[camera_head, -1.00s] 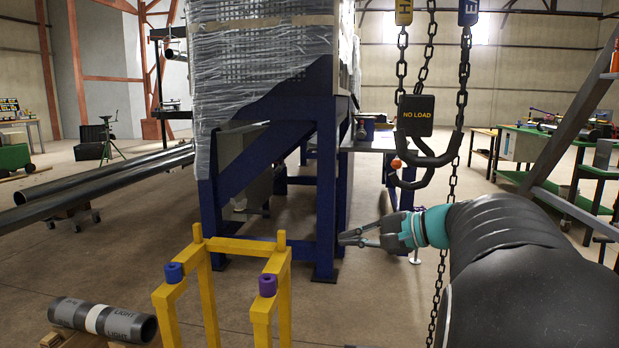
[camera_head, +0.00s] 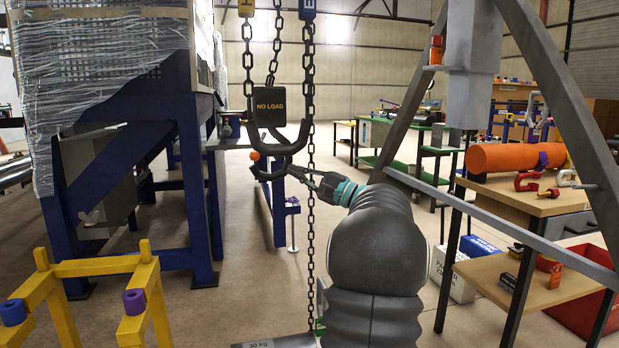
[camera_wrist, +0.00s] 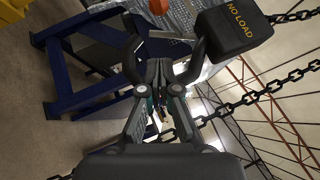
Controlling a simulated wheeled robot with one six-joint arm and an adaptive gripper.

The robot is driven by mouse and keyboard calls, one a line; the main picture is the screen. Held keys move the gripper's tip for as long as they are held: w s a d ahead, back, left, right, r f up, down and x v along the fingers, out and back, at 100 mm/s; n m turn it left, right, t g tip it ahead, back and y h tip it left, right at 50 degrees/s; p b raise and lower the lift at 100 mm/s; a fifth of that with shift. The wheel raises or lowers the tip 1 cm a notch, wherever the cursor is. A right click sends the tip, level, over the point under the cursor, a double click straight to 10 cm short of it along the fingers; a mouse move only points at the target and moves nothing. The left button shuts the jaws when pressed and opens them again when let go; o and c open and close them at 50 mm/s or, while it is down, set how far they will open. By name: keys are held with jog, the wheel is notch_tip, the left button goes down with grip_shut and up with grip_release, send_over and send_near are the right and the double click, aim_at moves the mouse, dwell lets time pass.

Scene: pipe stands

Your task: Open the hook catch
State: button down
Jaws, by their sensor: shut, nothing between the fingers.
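A dark hook (camera_head: 283,149) hangs from chains in the head view, under a black block marked NO LOAD (camera_head: 270,106). An orange ball (camera_head: 254,155) sits at its left side, and a dark curved piece is below. Which part is the catch I cannot clearly tell. My gripper (camera_head: 292,170) is shut and empty, at the hook's lower right in the picture. In the wrist view my gripper (camera_wrist: 161,68) points at the dark hook (camera_wrist: 131,62), with the orange ball (camera_wrist: 158,6) beyond and the NO LOAD block (camera_wrist: 234,28) at upper right. Contact cannot be told.
A hanging chain (camera_head: 310,220) runs down beside my arm. A yellow stand (camera_head: 95,268) is at lower left and a blue frame (camera_head: 195,180) behind it. Grey slanted legs (camera_head: 565,90) and a wooden bench with an orange pipe (camera_head: 515,157) are on the right.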

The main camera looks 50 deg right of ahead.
jog(key=w+a+r, duration=0.2)
jog(key=w+a, duration=0.2)
jog(key=shift+w+a+r, duration=0.25)
jog(key=shift+w+a, duration=0.1)
jog(key=shift+f, duration=0.1)
dwell(0.3)
